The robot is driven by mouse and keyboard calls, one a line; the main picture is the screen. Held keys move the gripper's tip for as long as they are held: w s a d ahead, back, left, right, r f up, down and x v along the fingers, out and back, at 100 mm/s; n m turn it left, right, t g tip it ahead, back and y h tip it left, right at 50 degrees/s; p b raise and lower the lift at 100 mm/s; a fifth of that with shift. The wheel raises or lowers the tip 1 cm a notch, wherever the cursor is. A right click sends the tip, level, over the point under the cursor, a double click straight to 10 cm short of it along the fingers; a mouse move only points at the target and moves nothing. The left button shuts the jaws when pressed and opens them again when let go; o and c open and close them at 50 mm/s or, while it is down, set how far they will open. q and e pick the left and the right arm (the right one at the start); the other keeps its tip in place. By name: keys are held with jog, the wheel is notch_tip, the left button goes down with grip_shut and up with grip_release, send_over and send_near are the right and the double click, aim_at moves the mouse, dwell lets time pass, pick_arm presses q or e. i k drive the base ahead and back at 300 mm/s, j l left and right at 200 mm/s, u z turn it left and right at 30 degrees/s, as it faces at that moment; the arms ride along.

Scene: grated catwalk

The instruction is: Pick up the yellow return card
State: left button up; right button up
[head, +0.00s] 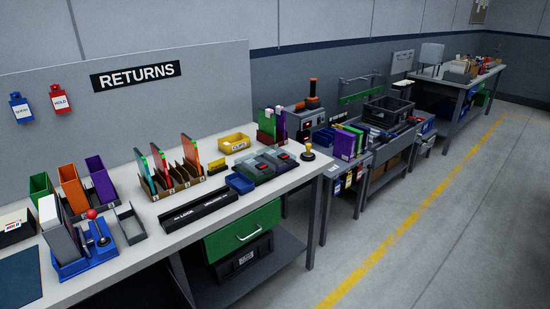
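I cannot make out a yellow return card. Several thin upright panels, teal (144,173) and orange (162,166) among them, stand in a brown slotted rack (178,188) on the returns bench (150,252). A small yellow bin (235,143) with a label stands behind and to the right of the rack; its contents are too small to tell. The RETURNS sign (136,74) is on the grey back panel. Neither of my grippers is in view.
Green (41,187), orange (72,186) and purple (101,180) holders stand at the left. A blue tray (74,268) and a long black box (203,208) are near the front edge. Dark devices (257,168) stand at the right. The floor (430,220) is clear.

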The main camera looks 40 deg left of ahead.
aim_at(221, 163)
jog(key=i+u, duration=0.15)
jog(key=i, duration=0.25)
jog(key=i+l+u, duration=0.2)
jog(key=i, duration=0.2)
jog(key=i+l+u, duration=0.15)
jog(key=i, duration=0.25)
